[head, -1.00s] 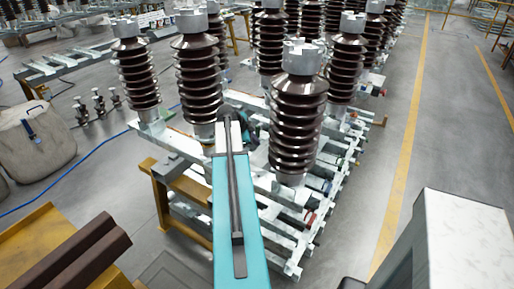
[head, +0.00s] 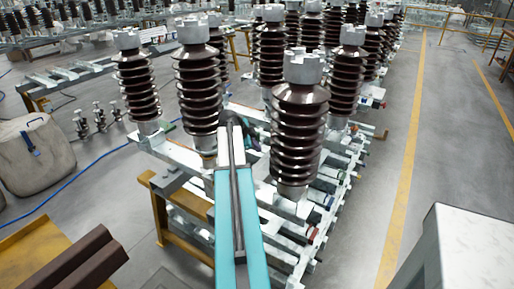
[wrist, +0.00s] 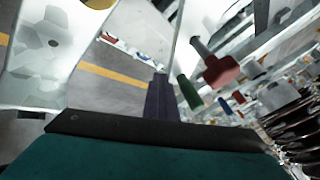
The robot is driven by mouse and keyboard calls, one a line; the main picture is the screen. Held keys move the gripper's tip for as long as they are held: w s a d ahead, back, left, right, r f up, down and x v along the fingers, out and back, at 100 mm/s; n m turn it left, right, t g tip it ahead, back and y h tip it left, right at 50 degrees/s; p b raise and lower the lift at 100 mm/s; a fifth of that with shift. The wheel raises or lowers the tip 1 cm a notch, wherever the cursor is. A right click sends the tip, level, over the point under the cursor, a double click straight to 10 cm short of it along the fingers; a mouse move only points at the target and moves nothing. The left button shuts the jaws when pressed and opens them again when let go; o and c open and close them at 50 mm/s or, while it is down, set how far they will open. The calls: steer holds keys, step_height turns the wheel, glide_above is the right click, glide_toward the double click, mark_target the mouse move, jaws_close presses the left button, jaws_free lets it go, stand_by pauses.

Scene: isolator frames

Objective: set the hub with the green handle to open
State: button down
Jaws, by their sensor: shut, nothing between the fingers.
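The green handle (wrist: 190,93) shows in the wrist view just right of my gripper (wrist: 160,80), whose dark fingers are shut and empty. I cannot tell whether the fingers touch the handle; a small gap seems to show between them. A larger red handle (wrist: 220,70) on a grey shaft is above and right of the green one. The hub behind the green handle is not clear. In the head view my teal arm reaches into the insulator frame, and its gripper end is hidden among the insulators.
Brown ribbed insulators (head: 298,130) stand close around my arm on a pale steel frame (head: 175,150). Smaller blue (wrist: 225,106) and red (wrist: 239,97) handles lie beyond the green one. A grey bag (head: 35,155) is at left. The floor lane (head: 465,150) at right is clear.

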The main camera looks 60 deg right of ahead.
steer(key=shift+w, duration=0.15)
steer(key=s+a+r+b, duration=0.2)
steer(key=a+r, duration=0.6)
steer(key=a, duration=0.1)
steer(key=shift+s+b, duration=0.25)
steer(key=shift+b, duration=0.15)
stand_by(0.3)
stand_by(0.5)
